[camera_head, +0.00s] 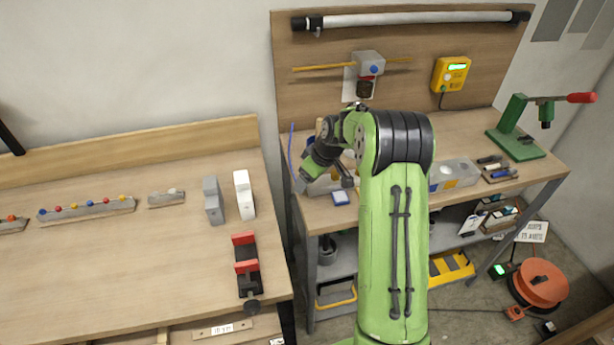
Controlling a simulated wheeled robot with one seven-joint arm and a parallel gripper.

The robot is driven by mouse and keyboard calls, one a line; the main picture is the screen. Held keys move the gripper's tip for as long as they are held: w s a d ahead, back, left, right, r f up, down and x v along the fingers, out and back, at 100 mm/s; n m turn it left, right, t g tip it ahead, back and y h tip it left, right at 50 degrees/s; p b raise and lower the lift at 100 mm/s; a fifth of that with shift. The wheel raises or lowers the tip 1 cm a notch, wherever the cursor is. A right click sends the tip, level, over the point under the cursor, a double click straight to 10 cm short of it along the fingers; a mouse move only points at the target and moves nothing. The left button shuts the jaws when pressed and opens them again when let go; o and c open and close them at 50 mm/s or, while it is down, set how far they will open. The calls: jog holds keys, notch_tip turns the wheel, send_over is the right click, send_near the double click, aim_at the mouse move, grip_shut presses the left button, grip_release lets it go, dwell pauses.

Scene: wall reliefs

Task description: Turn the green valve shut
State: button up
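I cannot make out a green valve in this view. My own green arm rises through the middle right and bends left over the back workbench (460,204). It hides part of that bench top. My gripper (302,182) seems to be at the arm's lower left end, low over the bench's left part. Its fingers are too small and dark to tell whether they are open or shut, or whether they touch anything. A green bench press (513,120) with a red handle (581,98) stands at the bench's right end, well apart from my gripper.
A grey box with a yellow rod (369,65) and a yellow meter (450,74) hang on the back board. The left bench (130,265) holds a red-and-black vise (246,265) and grey and white blocks. An orange cable reel (540,284) lies on the floor at right.

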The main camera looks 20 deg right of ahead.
jog(key=n, duration=0.2)
jog(key=d+n+g+y+p, duration=0.1)
jog(key=n, duration=0.2)
jog(key=shift+s+d+r+n+y+p, duration=0.1)
jog(key=shift+s+d+n+y+p, duration=0.1)
jog(key=shift+s+n+y+p, duration=0.15)
jog(key=shift+d+n+g+y+p, duration=0.25)
jog(key=shift+n+g+p, duration=0.25)
jog(key=shift+n+p, duration=0.5)
jog(key=shift+d+n+g+y+p, duration=0.1)
jog(key=shift+d+n+g+p, duration=0.3)
jog(key=shift+n, duration=0.85)
jog(key=shift+a, duration=0.1)
jog(key=o, duration=1.1)
jog(key=shift+c, duration=0.2)
jog(key=p+v, duration=0.5)
jog(key=v, duration=1)
jog(key=shift+w+r, duration=0.25)
jog(key=shift+r, duration=0.05)
